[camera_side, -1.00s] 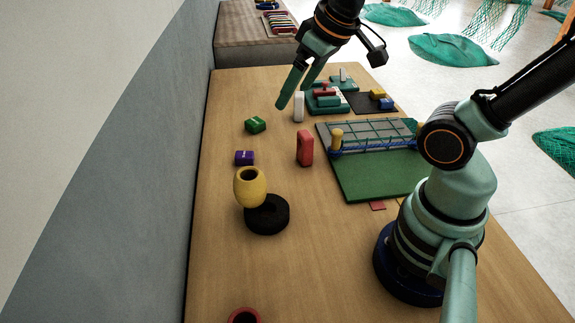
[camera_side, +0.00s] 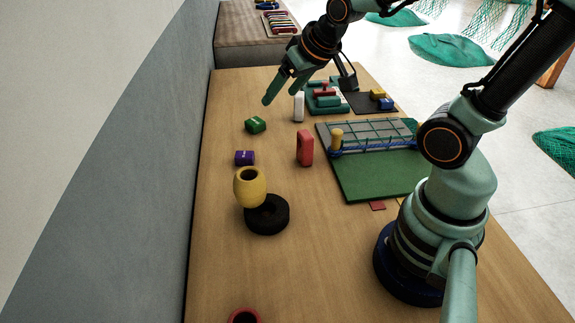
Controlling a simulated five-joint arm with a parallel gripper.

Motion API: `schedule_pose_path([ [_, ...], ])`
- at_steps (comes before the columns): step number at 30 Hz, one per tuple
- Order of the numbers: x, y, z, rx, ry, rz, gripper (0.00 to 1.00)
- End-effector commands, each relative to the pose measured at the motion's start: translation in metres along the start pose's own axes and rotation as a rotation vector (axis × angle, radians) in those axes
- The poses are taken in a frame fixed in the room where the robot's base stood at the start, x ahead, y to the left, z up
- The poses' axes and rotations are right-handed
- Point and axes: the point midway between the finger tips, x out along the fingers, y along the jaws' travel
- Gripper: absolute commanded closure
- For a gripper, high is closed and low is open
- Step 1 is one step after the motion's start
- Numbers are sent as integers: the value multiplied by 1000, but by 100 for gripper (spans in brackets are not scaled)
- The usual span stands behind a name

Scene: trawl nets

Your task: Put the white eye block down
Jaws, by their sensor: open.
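The white eye block (camera_side: 298,107) stands upright on the wooden table, near the front left of the green stepped tray. Its hole cannot be made out from this side. My gripper (camera_side: 280,98) is open and empty, with its two fingertips above the table to the left of the white block. The fingers look apart from the block, though one finger passes close by it in the picture.
A green block (camera_side: 255,125), a purple block (camera_side: 244,158) and a red eye block (camera_side: 305,148) stand nearby. A yellow cup-shaped piece (camera_side: 249,187) sits by a black ring (camera_side: 268,215). A netted green board (camera_side: 375,175) lies right. The table's left side is mostly clear.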

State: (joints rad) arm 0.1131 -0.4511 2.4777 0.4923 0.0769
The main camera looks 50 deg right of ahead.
Motion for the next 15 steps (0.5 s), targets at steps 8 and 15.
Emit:
schedule_pose_path([
  [8, 78, 58, -23, 203, 158, 73, 23],
  [15, 129, 116, -17, 361, 312, 134, 23],
])
